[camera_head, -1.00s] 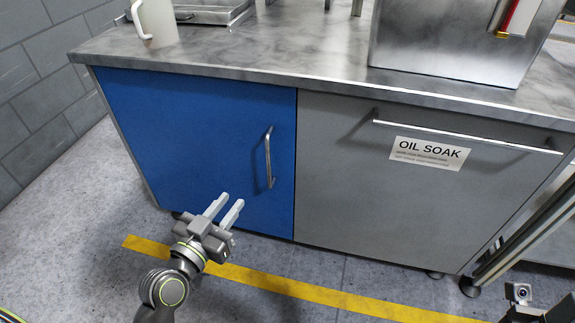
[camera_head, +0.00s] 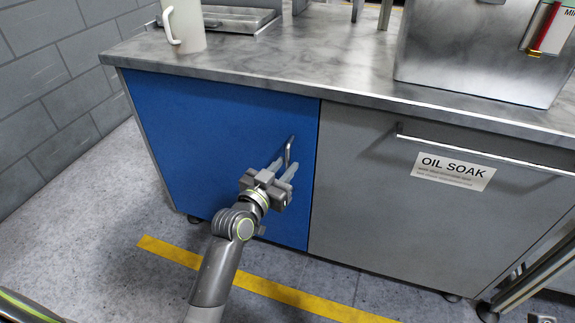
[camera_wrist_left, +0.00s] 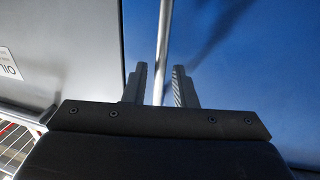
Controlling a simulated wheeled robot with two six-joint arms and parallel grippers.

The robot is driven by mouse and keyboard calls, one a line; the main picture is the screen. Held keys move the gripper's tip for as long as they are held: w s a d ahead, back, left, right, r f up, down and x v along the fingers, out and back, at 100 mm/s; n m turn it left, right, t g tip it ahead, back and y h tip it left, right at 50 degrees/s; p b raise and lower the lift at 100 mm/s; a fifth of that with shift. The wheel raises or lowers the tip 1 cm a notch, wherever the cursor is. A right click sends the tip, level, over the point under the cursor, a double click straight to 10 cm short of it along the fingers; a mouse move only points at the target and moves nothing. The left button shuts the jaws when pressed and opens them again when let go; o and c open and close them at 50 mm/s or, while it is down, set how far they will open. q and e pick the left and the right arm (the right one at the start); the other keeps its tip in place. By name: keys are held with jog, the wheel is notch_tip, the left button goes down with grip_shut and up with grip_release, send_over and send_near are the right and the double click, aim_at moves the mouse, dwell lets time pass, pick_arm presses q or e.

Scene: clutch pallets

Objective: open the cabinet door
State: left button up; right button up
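The blue cabinet door (camera_head: 205,130) is closed, flush beside the grey panel. Its vertical metal handle (camera_head: 289,151) is near the door's right edge, and its lower part is hidden behind my gripper. My left gripper (camera_head: 282,168) is at the handle with its fingers pointing at the door. In the left wrist view the two fingers (camera_wrist_left: 160,85) are apart, and the handle bar (camera_wrist_left: 163,45) runs between them with a gap on both sides. The blue door also shows behind it in that view (camera_wrist_left: 260,60). My right gripper is not in view.
A grey panel labelled OIL SOAK (camera_head: 452,171) with a horizontal bar handle is to the right. The metal countertop (camera_head: 330,75) above carries a white jug (camera_head: 184,25) and a steel tank (camera_head: 470,60). The floor in front, with a yellow line (camera_head: 170,250), is clear.

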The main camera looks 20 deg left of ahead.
pick_arm(q)
jog(key=shift+x, duration=0.9)
grip_shut()
